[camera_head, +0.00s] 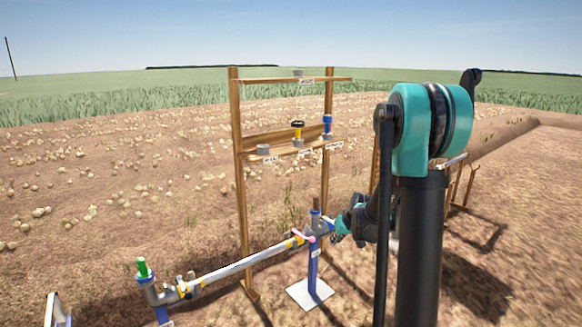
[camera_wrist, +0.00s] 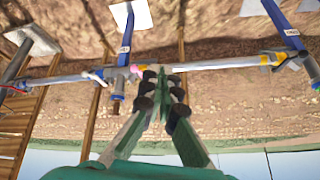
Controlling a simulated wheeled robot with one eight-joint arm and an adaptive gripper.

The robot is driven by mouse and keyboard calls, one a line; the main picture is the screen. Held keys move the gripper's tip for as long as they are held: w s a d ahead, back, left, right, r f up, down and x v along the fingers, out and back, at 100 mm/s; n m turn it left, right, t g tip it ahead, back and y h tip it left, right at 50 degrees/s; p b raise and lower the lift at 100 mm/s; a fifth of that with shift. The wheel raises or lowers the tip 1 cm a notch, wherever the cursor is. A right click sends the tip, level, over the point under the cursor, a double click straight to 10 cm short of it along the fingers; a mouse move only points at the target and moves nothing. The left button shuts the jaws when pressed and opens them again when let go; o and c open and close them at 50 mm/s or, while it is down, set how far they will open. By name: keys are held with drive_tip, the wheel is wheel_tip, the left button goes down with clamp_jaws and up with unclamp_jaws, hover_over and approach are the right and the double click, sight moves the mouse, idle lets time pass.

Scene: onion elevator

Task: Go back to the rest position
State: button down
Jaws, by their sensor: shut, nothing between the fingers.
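My gripper (camera_wrist: 161,74) is shut and empty in the wrist view. Its fingertips are close together and appear over the grey pipe line (camera_wrist: 215,66), next to a small pink piece (camera_wrist: 136,69). I cannot tell whether they touch either one. In the head view my gripper (camera_head: 340,232) is at the end of my bent arm, partly hidden by it, just right of the blue post (camera_head: 313,262) that holds the pipe. The pink piece (camera_head: 303,236) shows there too. No marked rest position is visible.
A wooden shelf frame (camera_head: 239,170) stands behind the pipe with several small fittings on its boards. A green-topped valve (camera_head: 143,268) is at the pipe's left end. A wooden ladder-like rack (camera_wrist: 18,125) is at left in the wrist view.

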drive_tip(key=s+d+m+g+h, duration=0.1)
drive_tip(key=s+d+m+h, duration=0.1)
drive_tip(key=s, duration=2.9)
drive_tip(key=shift+s+d+r+m+g+h, duration=0.2)
drive_tip(key=shift+d+m+g+h, duration=0.1)
drive_tip(key=shift+m+h, duration=0.1)
